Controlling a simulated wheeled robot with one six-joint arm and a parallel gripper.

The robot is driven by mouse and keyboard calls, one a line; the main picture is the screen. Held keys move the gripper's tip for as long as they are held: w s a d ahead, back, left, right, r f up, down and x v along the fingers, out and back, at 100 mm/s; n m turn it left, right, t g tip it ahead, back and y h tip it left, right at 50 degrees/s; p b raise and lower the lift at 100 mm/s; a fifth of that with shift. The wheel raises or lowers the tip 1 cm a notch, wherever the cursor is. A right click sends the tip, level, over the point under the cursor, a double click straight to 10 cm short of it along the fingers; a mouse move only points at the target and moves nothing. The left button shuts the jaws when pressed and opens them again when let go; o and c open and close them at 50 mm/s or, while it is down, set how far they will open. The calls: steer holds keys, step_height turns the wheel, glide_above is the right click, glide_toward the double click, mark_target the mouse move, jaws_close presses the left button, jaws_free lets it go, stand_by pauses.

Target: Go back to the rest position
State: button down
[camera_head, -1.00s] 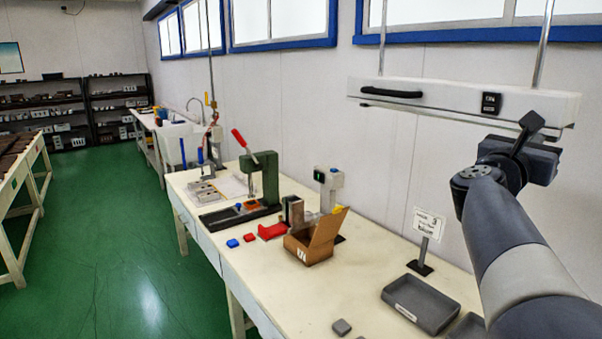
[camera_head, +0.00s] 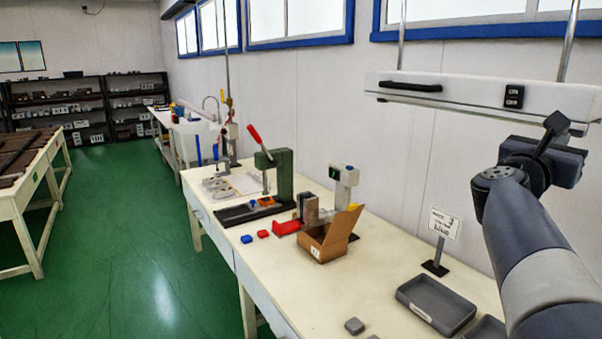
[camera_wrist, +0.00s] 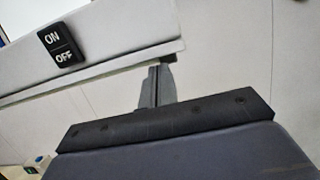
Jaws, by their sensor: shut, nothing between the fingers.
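My gripper (camera_head: 552,126) is raised above the right end of the workbench, in front of the white overhead bar with a black switch. Its fingers are shut with nothing between them. In the wrist view the closed fingers (camera_wrist: 157,84) point up towards the lower edge of that bar. My arm reaches up from the lower right of the head view, clear of the bench top.
The white bar (camera_head: 470,96) hangs close behind my gripper. The workbench (camera_head: 290,285) carries a green press (camera_head: 282,178), an open cardboard box (camera_head: 328,238), a grey tray (camera_head: 436,304) and a sign (camera_head: 443,224). The green floor (camera_head: 130,240) at left is clear.

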steer(key=f+b+v, duration=0.2)
steer(key=b+v, duration=0.3)
steer(key=v, duration=0.6)
steer(key=w+d+r+p, duration=0.6)
steer(key=d+r+p, duration=0.1)
steer(key=d+p, duration=0.15)
step_height(320, 180, down, 9)
steer(key=b, duration=0.4)
steer(key=s+a+f+n+t+b, duration=0.1)
steer(key=s+a+f+n+b, duration=0.1)
steer(key=s+a, duration=0.4)
steer(key=shift+a+f+y+b, duration=0.4)
steer(key=shift+a+b, duration=0.2)
steer(key=shift+a, duration=1.3)
